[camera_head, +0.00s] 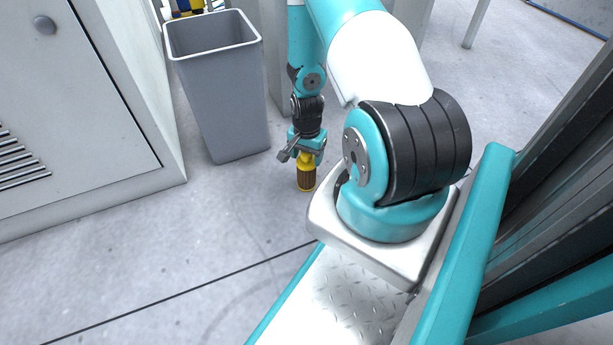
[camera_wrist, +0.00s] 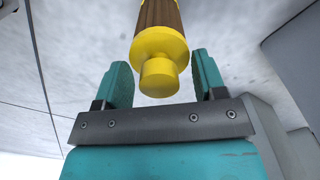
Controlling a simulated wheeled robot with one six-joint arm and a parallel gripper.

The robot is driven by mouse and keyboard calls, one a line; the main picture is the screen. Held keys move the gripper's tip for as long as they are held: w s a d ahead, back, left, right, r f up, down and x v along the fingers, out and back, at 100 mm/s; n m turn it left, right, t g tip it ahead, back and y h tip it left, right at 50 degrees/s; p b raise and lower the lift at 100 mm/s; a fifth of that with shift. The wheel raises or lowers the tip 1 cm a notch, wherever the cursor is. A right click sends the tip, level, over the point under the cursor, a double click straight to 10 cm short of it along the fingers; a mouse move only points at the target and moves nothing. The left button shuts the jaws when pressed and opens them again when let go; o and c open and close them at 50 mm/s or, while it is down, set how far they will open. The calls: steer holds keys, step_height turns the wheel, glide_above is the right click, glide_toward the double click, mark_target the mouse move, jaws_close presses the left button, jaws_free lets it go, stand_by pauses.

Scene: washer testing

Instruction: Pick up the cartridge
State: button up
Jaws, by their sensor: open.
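The cartridge (camera_head: 306,176) is a cylinder with a brown ribbed middle and yellow ends. In the head view it is just below my gripper (camera_head: 306,152), over the grey floor. In the wrist view the yellow end of the cartridge (camera_wrist: 159,52) points toward the gripper base. Its narrow yellow knob lies between the two teal fingers of my gripper (camera_wrist: 160,78), with a gap on each side. The fingers are apart and the gripper is open. The far end of the cartridge is cut off in the wrist view. I cannot tell whether the cartridge rests on the floor.
A tall grey bin (camera_head: 224,105) stands left of my gripper. A white cabinet (camera_head: 75,100) with vents stands further left. The floor (camera_head: 160,255) in front of the bin is clear. Part of a yellow and blue object (camera_head: 190,7) shows behind the bin.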

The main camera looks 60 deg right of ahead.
steer(key=shift+r, duration=0.1)
jaws_close()
